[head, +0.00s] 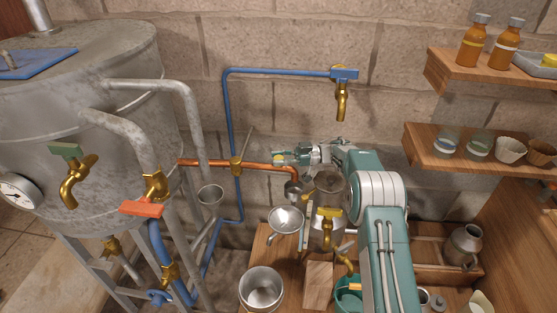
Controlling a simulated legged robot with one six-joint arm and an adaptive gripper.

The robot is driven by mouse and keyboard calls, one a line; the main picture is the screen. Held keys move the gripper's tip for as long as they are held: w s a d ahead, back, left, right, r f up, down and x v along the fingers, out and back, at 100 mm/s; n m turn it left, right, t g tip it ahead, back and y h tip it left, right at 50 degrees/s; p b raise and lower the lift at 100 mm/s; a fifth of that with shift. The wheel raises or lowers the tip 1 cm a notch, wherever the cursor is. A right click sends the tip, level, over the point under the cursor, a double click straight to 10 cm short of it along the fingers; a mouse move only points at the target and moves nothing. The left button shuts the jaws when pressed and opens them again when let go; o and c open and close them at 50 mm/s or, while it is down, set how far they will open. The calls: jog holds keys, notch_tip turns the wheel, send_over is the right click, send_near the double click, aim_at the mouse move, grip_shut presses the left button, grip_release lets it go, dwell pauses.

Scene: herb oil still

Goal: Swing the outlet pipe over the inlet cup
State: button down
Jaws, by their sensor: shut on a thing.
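The pipe end appears above or at this cup; the exact gap is too small to tell. My gripper (281,158) reaches in from the right and is shut on the outlet pipe near its bend. The fingertips are small, and their contact is partly hidden.
The still (85,120) fills the left. A pot (261,288) is in front. Shelves (455,163) with jars are at the right. A blue pipe (228,105) runs along the wall.

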jog(key=shift+w+r+n+g, duration=0.1)
jog(key=shift+w+n+g, duration=0.25)
jog(key=shift+n+g, duration=0.05)
jog(key=shift+w+r, duration=0.2)
dwell(0.3)
jog(key=shift+c, duration=1.5)
grip_release()
jog(key=shift+w+f, duration=0.1)
jog(key=shift+w+d, duration=0.1)
jog(key=shift+w, duration=0.05)
jog(key=shift+f+g, duration=0.1)
jog(key=shift+g, duration=0.2)
jog(key=shift+d, duration=0.15)
jog(key=v, duration=0.7)
jog(key=shift+d, duration=0.15)
